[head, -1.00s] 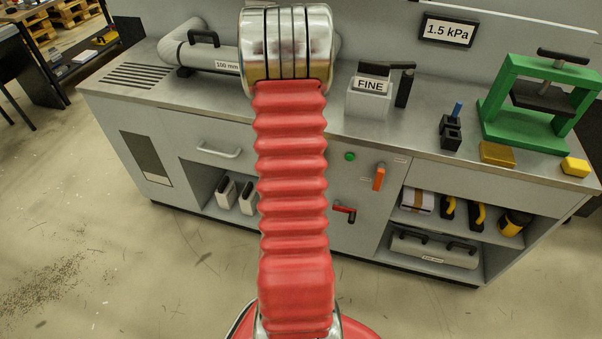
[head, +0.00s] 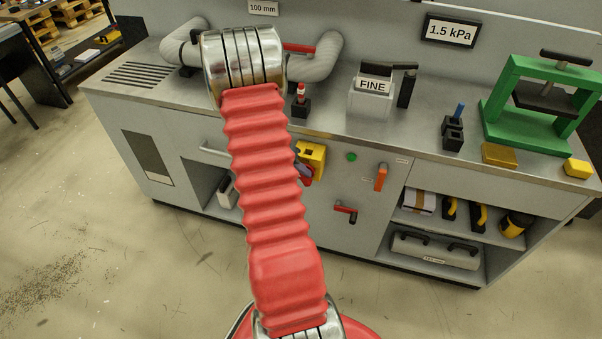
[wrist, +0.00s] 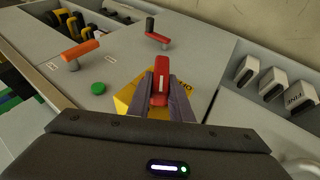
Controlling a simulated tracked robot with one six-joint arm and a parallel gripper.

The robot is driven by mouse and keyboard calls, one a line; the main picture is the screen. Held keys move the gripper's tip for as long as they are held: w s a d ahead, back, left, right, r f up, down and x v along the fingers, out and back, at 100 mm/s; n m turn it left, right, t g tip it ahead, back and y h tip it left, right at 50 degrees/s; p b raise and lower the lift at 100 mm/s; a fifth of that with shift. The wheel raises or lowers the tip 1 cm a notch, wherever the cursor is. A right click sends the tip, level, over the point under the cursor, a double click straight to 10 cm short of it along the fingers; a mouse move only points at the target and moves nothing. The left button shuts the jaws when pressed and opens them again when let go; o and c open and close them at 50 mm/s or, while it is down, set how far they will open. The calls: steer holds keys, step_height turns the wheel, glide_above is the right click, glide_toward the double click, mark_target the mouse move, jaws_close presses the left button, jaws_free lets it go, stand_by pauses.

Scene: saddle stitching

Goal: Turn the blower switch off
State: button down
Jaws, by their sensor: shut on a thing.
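A yellow switch box (head: 313,158) is on the front panel of the grey bench, partly behind my arm in the head view. In the wrist view the yellow box (wrist: 124,101) shows below a red handle (wrist: 161,70) with a pale stripe. My gripper (wrist: 160,92) is shut on this red handle, one finger on each side. The lettering on the box is mostly covered by the fingers, so I cannot read it. In the head view my arm hides most of the gripper.
A green button (head: 352,157), an orange handle (head: 380,177) and a red lever (head: 345,210) are on the panel to the right. Open shelves (head: 450,232) hold tools. The benchtop carries a FINE-labelled box (head: 372,97) and a green press (head: 525,130). The floor in front is clear.

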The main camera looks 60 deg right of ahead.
steer(key=g, duration=0.1)
steer(key=n+g+h, duration=0.1)
steer(key=g, duration=0.1)
steer(key=w+f+g, duration=0.1)
steer(key=g, duration=0.1)
steer(key=shift+h, duration=0.3)
steer(key=n+g+h, duration=0.1)
steer(key=g, duration=0.1)
steer(key=f+n+g+h, duration=0.1)
steer(key=g, duration=0.2)
steer(key=shift+w, duration=0.1)
steer(key=shift+g, duration=0.3)
steer(key=c, duration=1.6)
jaws_free()
steer(key=shift+a, duration=0.1)
steer(key=v, duration=1.3)
steer(key=shift+w+a+f, duration=0.15)
steer(key=shift+w+a, duration=0.1)
steer(key=shift+w, duration=0.05)
steer(key=shift+n, duration=0.3)
